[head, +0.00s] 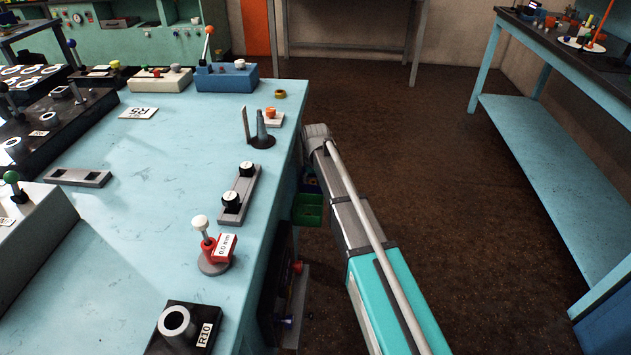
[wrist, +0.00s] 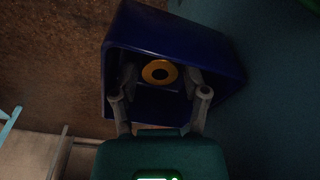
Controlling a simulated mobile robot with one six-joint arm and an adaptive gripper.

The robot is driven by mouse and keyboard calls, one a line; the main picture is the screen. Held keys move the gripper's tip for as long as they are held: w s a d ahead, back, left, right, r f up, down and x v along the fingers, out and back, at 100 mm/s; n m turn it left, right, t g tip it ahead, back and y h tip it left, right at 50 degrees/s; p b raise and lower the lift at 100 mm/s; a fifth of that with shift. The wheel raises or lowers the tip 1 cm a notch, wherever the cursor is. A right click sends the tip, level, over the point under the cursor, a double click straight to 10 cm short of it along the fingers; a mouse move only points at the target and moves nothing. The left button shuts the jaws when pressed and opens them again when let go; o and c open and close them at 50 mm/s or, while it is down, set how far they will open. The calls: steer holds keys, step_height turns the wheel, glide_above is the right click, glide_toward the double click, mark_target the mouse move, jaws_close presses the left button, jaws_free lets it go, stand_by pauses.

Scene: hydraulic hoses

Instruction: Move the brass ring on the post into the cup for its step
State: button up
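In the wrist view an orange-yellow ring (wrist: 147,73) with a dark centre lies inside a dark blue bin (wrist: 230,68). My gripper (wrist: 160,76) reaches into the bin with its two grey fingers apart, one on each side of the ring. Gaps show between the fingers and the ring. In the head view my gripper is hidden beyond the table's right edge. A grey tapered post (head: 261,127) stands on a dark base; I see no ring on it. A small brass-coloured ring (head: 280,94) lies on the table behind it. A grey cup (head: 174,321) labelled R10 is at the front.
The blue table (head: 130,225) holds a red "0.0 mm" gauge (head: 222,246), a block with two knobs (head: 240,194) and lever boxes. A green bin (head: 307,209) hangs at its right side. Open floor (head: 440,150) lies right of my arm, before another bench.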

steer(key=shift+r, duration=0.2)
step_height(320, 180, up, 12)
steer(key=s+p, duration=0.1)
steer(key=p, duration=1.1)
steer(key=shift+s+d, duration=0.2)
steer(key=shift+d, duration=0.05)
steer(key=shift+f, duration=0.1)
stand_by(0.5)
steer(key=s+d+m+g, duration=0.1)
steer(key=s+d+m, duration=0.3)
steer(key=s+d, duration=1.9)
steer(key=shift+s, duration=0.7)
